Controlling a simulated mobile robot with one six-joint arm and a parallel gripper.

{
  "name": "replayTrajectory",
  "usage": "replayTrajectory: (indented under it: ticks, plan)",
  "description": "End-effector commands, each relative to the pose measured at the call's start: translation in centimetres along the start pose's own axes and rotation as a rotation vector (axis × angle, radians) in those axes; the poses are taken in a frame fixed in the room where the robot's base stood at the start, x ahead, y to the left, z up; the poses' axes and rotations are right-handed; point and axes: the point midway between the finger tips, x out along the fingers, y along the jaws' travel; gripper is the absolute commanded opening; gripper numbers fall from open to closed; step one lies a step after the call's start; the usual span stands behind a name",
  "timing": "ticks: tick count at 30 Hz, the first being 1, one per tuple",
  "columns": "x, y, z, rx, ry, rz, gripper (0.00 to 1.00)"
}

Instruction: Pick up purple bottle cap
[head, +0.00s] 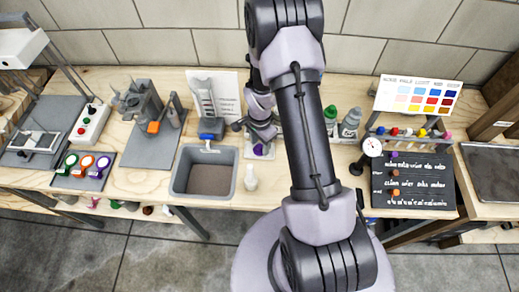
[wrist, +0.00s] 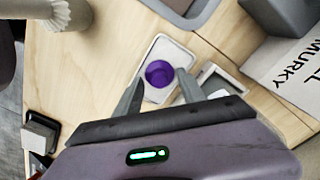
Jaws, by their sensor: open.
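The purple bottle cap (wrist: 160,74) lies on a small pale tray (wrist: 150,95) in the wrist view, round with a darker centre. In the head view, purple (head: 259,149) shows on a pale pad right of the sink, just below my gripper (head: 261,138). In the wrist view my gripper (wrist: 158,79) is open, with one finger on each side of the cap in the picture. I cannot tell whether the fingers touch it or how high they are above it.
A grey sink (head: 204,170) and a pale bottle (head: 250,178) stand to the left. A black board (head: 413,182) with small caps lies right. A green-capped bottle (head: 330,118) stands behind my arm.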

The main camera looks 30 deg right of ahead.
Motion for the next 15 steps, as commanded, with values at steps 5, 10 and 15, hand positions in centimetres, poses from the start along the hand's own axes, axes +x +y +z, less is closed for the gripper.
replayTrajectory:
  ticks: [5,10,15]
  plan:
    - [-0.11,0.0,0.0,0.0,0.0,0.0,0.24]
    - [-0.12,0.0,0.0,0.0,0.0,0.0,0.0]
    - [-0.12,0.0,0.0,0.0,0.0,0.0,0.0]
